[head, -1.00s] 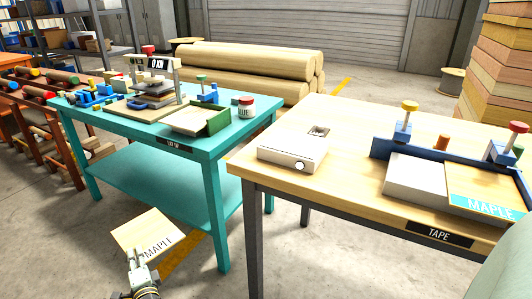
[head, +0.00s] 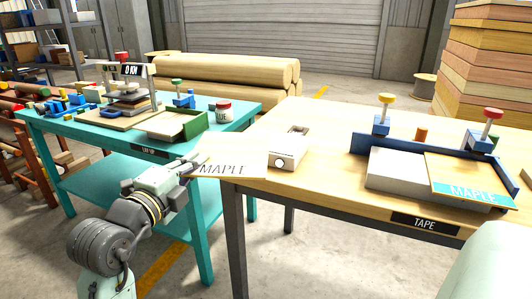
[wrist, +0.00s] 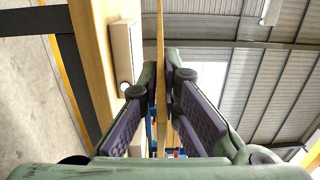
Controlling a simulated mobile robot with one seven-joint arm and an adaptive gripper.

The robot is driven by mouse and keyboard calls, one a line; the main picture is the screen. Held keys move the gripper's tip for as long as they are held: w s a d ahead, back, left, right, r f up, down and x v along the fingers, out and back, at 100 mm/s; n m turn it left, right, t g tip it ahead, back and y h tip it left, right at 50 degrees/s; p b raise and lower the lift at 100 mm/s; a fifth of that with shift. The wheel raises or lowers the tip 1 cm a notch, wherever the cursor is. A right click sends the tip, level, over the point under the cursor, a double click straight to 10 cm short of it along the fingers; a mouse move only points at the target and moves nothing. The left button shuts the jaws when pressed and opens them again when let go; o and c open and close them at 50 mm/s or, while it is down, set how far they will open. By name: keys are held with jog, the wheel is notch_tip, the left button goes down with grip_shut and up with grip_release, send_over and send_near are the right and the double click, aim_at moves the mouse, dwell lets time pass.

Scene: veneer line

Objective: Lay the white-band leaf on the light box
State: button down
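My gripper (head: 187,170) is shut on the near left edge of a thin pale leaf (head: 235,162) marked MAPLE in dark letters on a white band. In the head view the leaf is held up in front of the left end of the tape table. In the wrist view the leaf (wrist: 160,30) shows edge-on between the fingers (wrist: 161,88). A pale grey slab-like box (head: 393,170), which looks like the light box, sits against the blue fence on the tape table. Another maple leaf (head: 465,175) with a teal band lies at its right side.
A small white unit (head: 289,153) with a round button stands at the table's left end, close to the held leaf. The blue fence (head: 362,143) carries upright clamps with yellow and red knobs. Bare tabletop (head: 335,140) lies between. The teal table (head: 225,128) stands left.

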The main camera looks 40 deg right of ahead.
aim_at(239, 141)
jog(key=shift+s+d+g, duration=0.25)
jog(key=shift+s+g, duration=0.15)
jog(key=shift+s, duration=0.55)
jog(key=shift+s+d, duration=0.25)
jog(key=shift+d, duration=0.05)
jog(key=p+x, duration=0.1)
jog(key=x, duration=0.4)
jog(key=f+p+x, duration=0.1)
jog(key=p+x, duration=0.1)
jog(key=x, duration=0.3)
jog(key=p+x, duration=0.2)
jog(key=x, duration=0.3)
jog(key=shift+w+d+f, duration=0.1)
jog(key=shift+w+f, duration=0.05)
jog(key=shift+w, duration=0.2)
notch_tip(239, 141, down, 3)
jog(key=shift+f+p, duration=0.25)
jog(key=shift+p, duration=0.35)
jog(key=shift+f+b, duration=0.25)
jog(key=shift+b, duration=0.1)
jog(key=c, duration=1.8)
grip_release()
jog(key=shift+m, duration=0.3)
jog(key=shift+r, duration=0.1)
